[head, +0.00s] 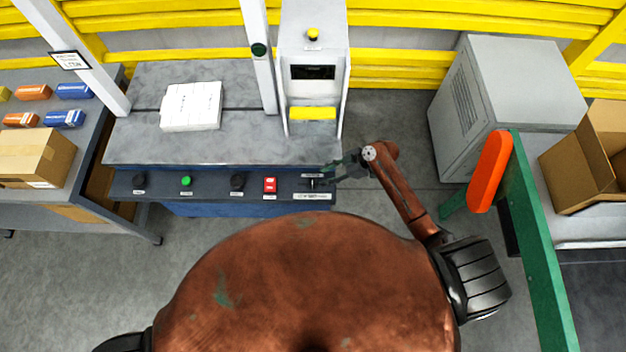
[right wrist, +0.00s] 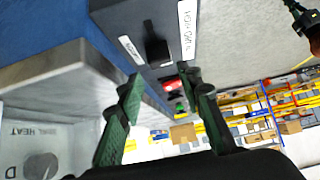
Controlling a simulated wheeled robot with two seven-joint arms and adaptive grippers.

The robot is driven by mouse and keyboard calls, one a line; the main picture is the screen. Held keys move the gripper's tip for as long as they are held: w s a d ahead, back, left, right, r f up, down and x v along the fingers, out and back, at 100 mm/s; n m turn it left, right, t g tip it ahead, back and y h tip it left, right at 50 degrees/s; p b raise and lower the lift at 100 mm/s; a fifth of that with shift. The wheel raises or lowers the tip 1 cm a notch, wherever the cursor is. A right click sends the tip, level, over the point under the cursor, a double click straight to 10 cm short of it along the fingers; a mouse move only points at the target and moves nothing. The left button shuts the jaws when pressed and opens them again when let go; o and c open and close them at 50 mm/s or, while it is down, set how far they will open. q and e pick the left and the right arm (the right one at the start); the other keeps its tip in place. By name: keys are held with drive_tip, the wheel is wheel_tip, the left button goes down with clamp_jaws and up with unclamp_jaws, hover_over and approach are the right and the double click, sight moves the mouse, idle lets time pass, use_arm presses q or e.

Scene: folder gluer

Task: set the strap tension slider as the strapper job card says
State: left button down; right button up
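The strap tension slider (head: 313,183) sits at the right end of the strapper's dark front panel (head: 210,188). In the right wrist view its black knob (right wrist: 156,50) stands up between two white labels, whose small print I cannot read surely. My right gripper (head: 336,170) is at the panel's right end, close to the slider. In the right wrist view its green fingers (right wrist: 163,80) are spread, with the knob ahead of the gap, and nothing shows held. Contact with the knob cannot be told. A small framed card (head: 70,60) hangs on the left post; its text is too small to read. My left gripper is out of view.
Several buttons, including a green one (head: 186,181) and a red switch (head: 270,185), line the panel. A white stack (head: 192,106) lies on the table. A green frame with an orange handle (head: 490,172) stands right of my arm. A heat dial (right wrist: 40,166) shows low left.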

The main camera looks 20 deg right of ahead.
sight(313, 181)
drive_tip(key=x, duration=0.7)
drive_tip(key=shift+w+a+f+p, duration=0.1)
drive_tip(key=shift+a+f+p, duration=0.1)
drive_tip(key=shift+a+p, duration=0.15)
drive_tip(key=shift+c, duration=0.3)
drive_tip(key=shift+d, duration=0.1)
clamp_jaws()
